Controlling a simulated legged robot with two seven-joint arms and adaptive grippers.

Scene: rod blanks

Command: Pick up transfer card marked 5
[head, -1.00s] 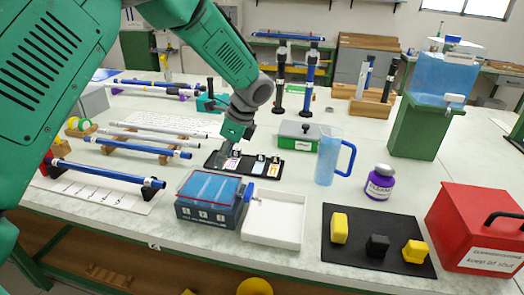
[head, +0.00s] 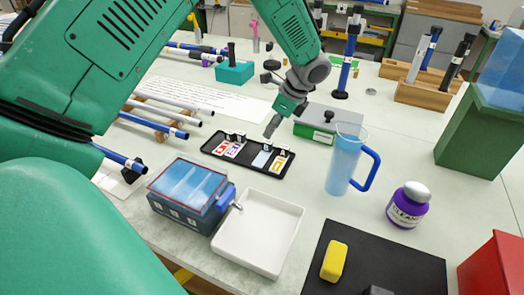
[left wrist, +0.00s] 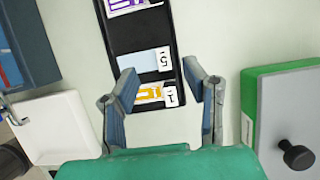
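The transfer card marked 5 is light blue (head: 262,158) and stands in a black card tray (head: 247,161). In the left wrist view the card (left wrist: 138,62) shows its 5 on a white end, just beyond the fingertips. The orange card marked 1 (left wrist: 150,95) sits at the tray's near end, between the fingers in that view. My left gripper (head: 272,126) is above the tray's right half. It is open and empty, its two fingers (left wrist: 160,88) apart on either side of the tray. My right gripper is not in view.
A purple card (head: 235,150) and a red card (head: 222,148) share the tray. A green-and-grey box (head: 318,124) with a black knob stands behind it. A blue jug (head: 343,160), white tray (head: 258,233) and blue-lidded box (head: 188,188) stand nearby.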

